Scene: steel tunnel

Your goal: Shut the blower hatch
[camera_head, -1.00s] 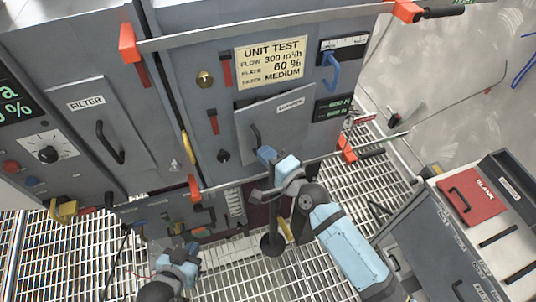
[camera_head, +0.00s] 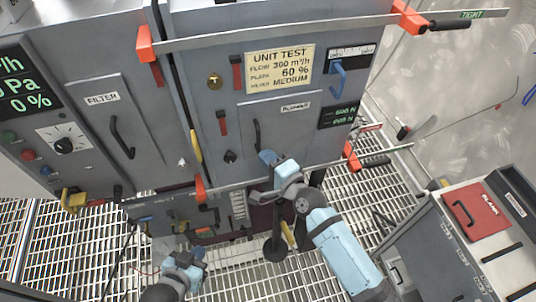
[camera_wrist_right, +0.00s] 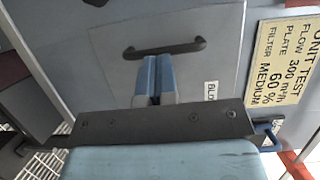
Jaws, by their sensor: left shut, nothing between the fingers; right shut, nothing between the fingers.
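The blower hatch (camera_head: 290,125) is a grey panel with a white label and a black vertical handle (camera_head: 257,135) on the front of the middle cabinet. It looks flush or nearly flush with the cabinet face; a small gap cannot be ruled out. My right gripper (camera_head: 268,157) is shut and empty at the hatch's lower part, just below the handle. In the right wrist view the shut fingers (camera_wrist_right: 153,75) point at the hatch panel (camera_wrist_right: 110,45), near its handle (camera_wrist_right: 165,48); contact cannot be told. My left gripper (camera_head: 197,254) is shut and empty, low in front of the cabinet.
A filter panel (camera_head: 105,115) with a black handle is on the left cabinet. A long bar (camera_head: 280,32) with orange ends crosses the cabinet top; a second one runs below the hatch. A grey bench with a red blank plate (camera_head: 475,217) stands at the right. The floor is grating.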

